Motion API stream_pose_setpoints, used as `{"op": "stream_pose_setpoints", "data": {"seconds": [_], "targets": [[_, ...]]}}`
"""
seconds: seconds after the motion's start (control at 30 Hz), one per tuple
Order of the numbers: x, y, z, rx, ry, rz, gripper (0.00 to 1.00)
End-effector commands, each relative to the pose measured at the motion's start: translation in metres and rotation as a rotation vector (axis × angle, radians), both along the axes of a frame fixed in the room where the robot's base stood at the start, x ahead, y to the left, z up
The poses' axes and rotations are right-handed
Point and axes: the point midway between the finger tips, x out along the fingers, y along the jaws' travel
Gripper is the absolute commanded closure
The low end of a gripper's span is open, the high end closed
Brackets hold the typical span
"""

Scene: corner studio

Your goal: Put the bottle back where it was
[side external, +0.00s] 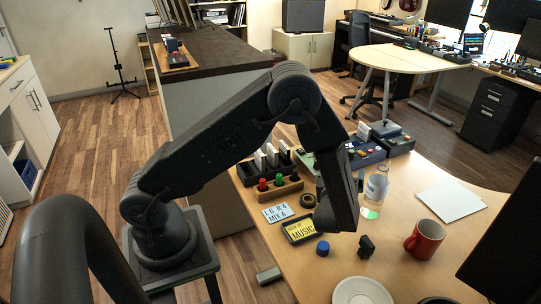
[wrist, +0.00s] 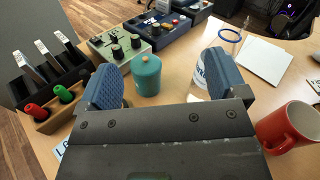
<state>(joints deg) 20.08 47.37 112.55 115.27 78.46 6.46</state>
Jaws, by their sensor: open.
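The bottle (side external: 375,192) is clear, with a blue ring at the top, and stands upright on the wooden table (side external: 300,268), right of my gripper (side external: 357,182) in the side view. In the wrist view the bottle (wrist: 203,67) is beyond the right finger, which hides part of it. My gripper (wrist: 163,82) is open there, its two blue pads wide apart with nothing gripped. A teal lidded canister (wrist: 146,77) shows between and beyond the pads. My arm covers much of the area left of the bottle in the side view.
A red mug (side external: 425,239) stands right of the bottle, with white paper (side external: 450,201) behind it. A saucer (side external: 362,291), dark clip (side external: 366,247), blue cap-like piece (side external: 322,248) and yellow-edged sign (side external: 300,229) lie nearer. Audio boxes (side external: 394,140) line the back.

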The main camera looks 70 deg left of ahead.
Motion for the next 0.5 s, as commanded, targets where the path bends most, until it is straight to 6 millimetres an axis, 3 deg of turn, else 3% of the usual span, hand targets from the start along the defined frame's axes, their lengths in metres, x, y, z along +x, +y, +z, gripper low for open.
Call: {"op": "stream_pose_setpoints", "data": {"seconds": [0.03,0.23,0.37,0.5], "targets": [[-0.014,0.016,0.025,-0.077,-0.038,0.107,0.09],[-0.087,0.051,0.079,-0.425,-0.159,0.494,0.09],[-0.135,0.052,0.100,-0.686,-0.250,0.708,0.09],[-0.180,0.037,0.117,-0.997,-0.360,0.905,0.09]]}}
